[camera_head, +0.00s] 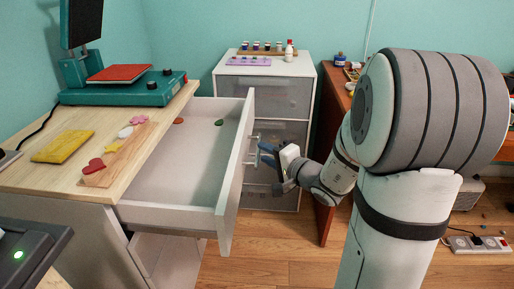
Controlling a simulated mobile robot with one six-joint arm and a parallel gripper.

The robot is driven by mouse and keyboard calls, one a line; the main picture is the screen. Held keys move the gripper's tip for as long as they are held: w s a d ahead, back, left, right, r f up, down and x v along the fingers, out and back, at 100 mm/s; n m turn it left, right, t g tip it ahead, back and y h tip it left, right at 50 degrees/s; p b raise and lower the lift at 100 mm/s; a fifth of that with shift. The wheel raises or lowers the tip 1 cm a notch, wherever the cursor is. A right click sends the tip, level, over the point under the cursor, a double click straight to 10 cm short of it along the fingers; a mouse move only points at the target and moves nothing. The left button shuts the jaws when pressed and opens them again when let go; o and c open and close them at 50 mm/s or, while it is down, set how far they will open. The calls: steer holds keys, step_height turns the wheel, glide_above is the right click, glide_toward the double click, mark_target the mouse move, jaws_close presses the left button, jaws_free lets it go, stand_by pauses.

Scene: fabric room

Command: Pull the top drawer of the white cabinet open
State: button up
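The white cabinet (75,232) with a light wood top stands at the left. Its top drawer (229,180) is pulled well out toward the right, and its pale interior shows. A small reddish-brown piece (178,121) and a small green piece (219,122) lie inside. A metal handle (253,150) is on the outer face of the drawer front. My gripper (268,158) is just right of the handle, with its bluish fingers pointing left at it. Whether the fingers touch or close around the handle is too small to tell.
A white drawer unit (305,70) with grey fronts stands behind, close to the open drawer. A reddish-brown desk (331,150) is on the right. A sewing or press machine (125,90) sits on the wood top. Floor (275,245) is clear below the drawer front.

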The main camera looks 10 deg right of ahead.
steer(key=shift+d+b+x, duration=0.1)
steer(key=shift+b+x, duration=0.1)
steer(key=shift+x, duration=0.95)
steer(key=shift+d+b+x, duration=0.15)
steer(key=shift+x, duration=1.05)
steer(key=shift+w, duration=0.1)
jaws_close()
steer(key=shift+d, duration=0.1)
